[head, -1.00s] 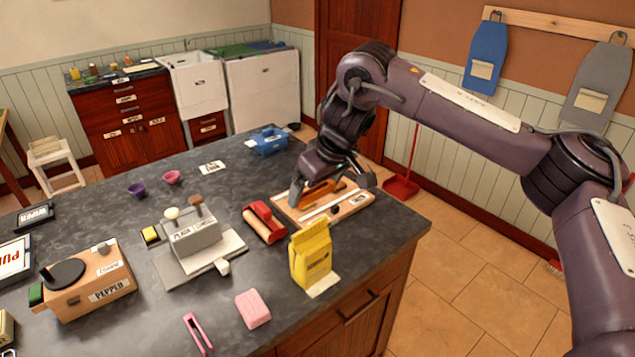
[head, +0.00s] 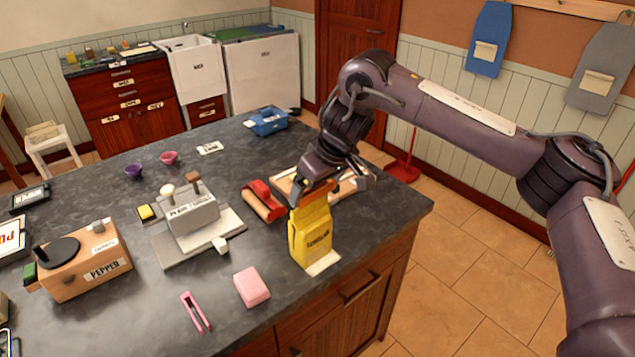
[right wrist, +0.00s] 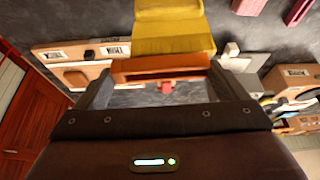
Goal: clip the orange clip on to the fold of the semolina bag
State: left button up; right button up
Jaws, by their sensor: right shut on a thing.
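My right gripper (head: 330,190) is just behind and above the bag's top. It is shut on the orange clip (head: 319,190), which also shows between the fingers in the right wrist view (right wrist: 160,66). There the clip lies close to the yellow bag (right wrist: 172,32). I cannot tell whether the clip touches the fold. My left gripper is not in view.
A wooden board (head: 287,184) lies behind the bag, partly hidden by my gripper. A red-topped roller-like item (head: 263,201) lies left of the bag. A grey grinder-like unit (head: 195,222), a pink block (head: 252,287) and pink tongs (head: 195,312) are further left.

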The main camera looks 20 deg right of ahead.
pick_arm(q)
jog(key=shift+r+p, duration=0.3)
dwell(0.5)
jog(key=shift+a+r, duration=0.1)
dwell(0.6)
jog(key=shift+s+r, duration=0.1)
pick_arm(e)
jog(key=shift+f, duration=0.55)
dwell(0.4)
